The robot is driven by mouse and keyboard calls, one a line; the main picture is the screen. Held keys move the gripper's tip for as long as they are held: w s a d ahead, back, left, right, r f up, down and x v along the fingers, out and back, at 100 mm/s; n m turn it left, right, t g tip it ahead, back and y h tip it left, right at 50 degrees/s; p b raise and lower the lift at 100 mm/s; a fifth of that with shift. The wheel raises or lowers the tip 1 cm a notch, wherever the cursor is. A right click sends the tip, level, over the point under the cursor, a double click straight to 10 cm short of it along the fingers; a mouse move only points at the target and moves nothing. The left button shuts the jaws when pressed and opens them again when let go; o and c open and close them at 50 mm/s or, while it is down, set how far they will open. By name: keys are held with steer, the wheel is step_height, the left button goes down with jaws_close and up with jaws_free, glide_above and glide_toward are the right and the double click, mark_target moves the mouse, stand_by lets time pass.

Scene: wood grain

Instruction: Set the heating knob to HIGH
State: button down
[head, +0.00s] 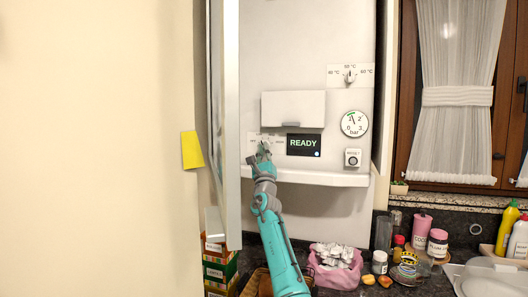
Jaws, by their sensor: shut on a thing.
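The boiler's white front (300,60) fills the middle of the head view. At its lower left is a white dial plate (280,141) with small dark lettering, too small to read. My gripper (264,146) is in front of this plate and is shut on the knob there. The gripper hides the knob, so its pointer direction cannot be told. My teal arm reaches up to it from below. A second knob (350,76), with a temperature scale in °C around it, sits at the upper right and is apart from my gripper.
A READY display (303,144), a pressure gauge (354,124) and a reset button (353,157) are right of my gripper. A ledge (320,178) runs below. An open door panel (232,120) stands close on the left. Jars and a pink basket (335,273) crowd the counter.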

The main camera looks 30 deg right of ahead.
steer(key=m+g+h, duration=0.1)
steer(key=m+h, duration=0.1)
steer(key=m+g+h, duration=0.1)
steer(key=m+h, duration=0.1)
steer(key=m, duration=0.1)
steer(key=m+g+h, duration=0.1)
steer(key=m+h, duration=0.1)
steer(key=shift+w+a+m+g, duration=0.25)
steer(key=shift+w+m+g, duration=0.05)
steer(key=shift+w+m+g+h, duration=0.1)
steer(key=shift+m+g+h, duration=0.95)
steer(key=shift+m+g, duration=0.7)
steer(key=shift+w+m+g+h, duration=0.1)
steer(key=shift+m+g+h, duration=1.1)
steer(key=shift+m, duration=0.95)
steer(key=shift+s+a+f+m+g, duration=0.1)
steer(key=shift+m+g, duration=0.3)
steer(key=shift+g, duration=0.15)
steer(key=c, duration=1.2)
jaws_free()
steer(key=shift+n+t+y, duration=0.35)
steer(key=shift+n+t, duration=0.45)
